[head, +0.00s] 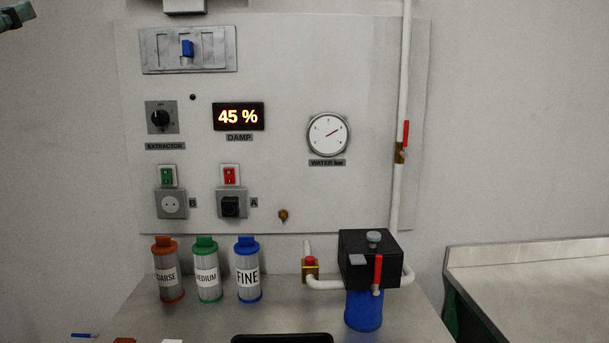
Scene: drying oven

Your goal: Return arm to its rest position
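A small grey-green and dark mechanical piece pokes in at the top left corner of the head view. It looks like part of my arm or my gripper (17,14), cut off by the picture edge. It is well clear of the wall panel and the bench. Whether it is open or shut, or holds anything, does not show. The rest of my arm is out of view.
The wall panel (270,75) carries switches, a 45 % damp display (238,116) and a water gauge (328,134). On the bench (290,315) stand coarse (167,275), medium (207,276) and fine (248,276) cartridges, and a black unit (352,252) over a blue housing (363,310). Another bench (540,280) is right.

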